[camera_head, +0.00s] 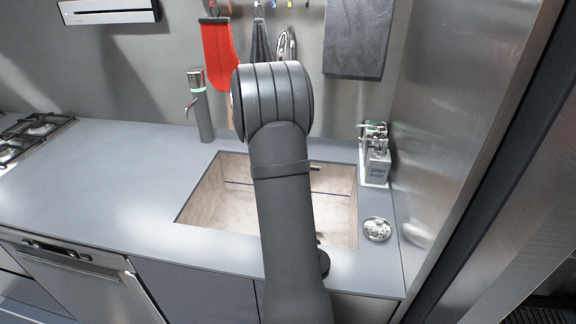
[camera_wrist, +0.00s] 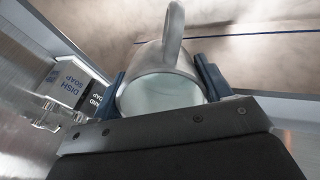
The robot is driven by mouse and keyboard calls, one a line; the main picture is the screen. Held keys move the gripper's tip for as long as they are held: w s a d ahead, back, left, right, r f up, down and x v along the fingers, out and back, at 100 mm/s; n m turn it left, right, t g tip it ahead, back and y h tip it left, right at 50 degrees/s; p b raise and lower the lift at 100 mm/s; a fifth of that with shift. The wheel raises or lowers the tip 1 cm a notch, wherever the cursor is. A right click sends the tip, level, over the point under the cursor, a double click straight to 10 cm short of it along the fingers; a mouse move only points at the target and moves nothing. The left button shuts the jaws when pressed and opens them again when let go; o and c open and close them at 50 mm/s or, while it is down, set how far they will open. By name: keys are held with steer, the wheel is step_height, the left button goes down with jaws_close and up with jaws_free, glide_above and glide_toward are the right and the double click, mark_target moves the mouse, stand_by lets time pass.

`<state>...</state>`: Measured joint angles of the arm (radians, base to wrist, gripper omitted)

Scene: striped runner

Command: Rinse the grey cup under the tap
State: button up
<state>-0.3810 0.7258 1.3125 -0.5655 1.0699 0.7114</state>
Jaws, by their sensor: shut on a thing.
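The grey cup (camera_wrist: 160,62) is between the two blue fingers of my gripper (camera_wrist: 164,84) in the wrist view. The fingers press on its sides, and its handle (camera_wrist: 174,32) points to the top of the picture. Its pale round end faces the camera. In the head view my arm hides the cup and gripper. A grey upright fixture with a green band (camera_head: 200,108), which looks like the tap, stands behind the sink's left back corner. The beige sink (camera_head: 215,195) is partly covered by my arm. I see no running water.
Soap dispensers (camera_head: 378,162) stand right of the sink and also show in the wrist view (camera_wrist: 75,85). A small round dish (camera_head: 377,229) lies before them. A metal wall (camera_head: 440,120) closes the right side. The counter (camera_head: 110,185) left of the sink is clear.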

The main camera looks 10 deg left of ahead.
steer(key=s+d, duration=0.1)
steer(key=s, duration=0.5)
steer(key=shift+s+d, duration=0.35)
stand_by(0.9)
stand_by(0.3)
steer(key=s+d+r, duration=0.1)
steer(key=s+r, duration=0.3)
steer(key=s, duration=0.1)
stand_by(0.4)
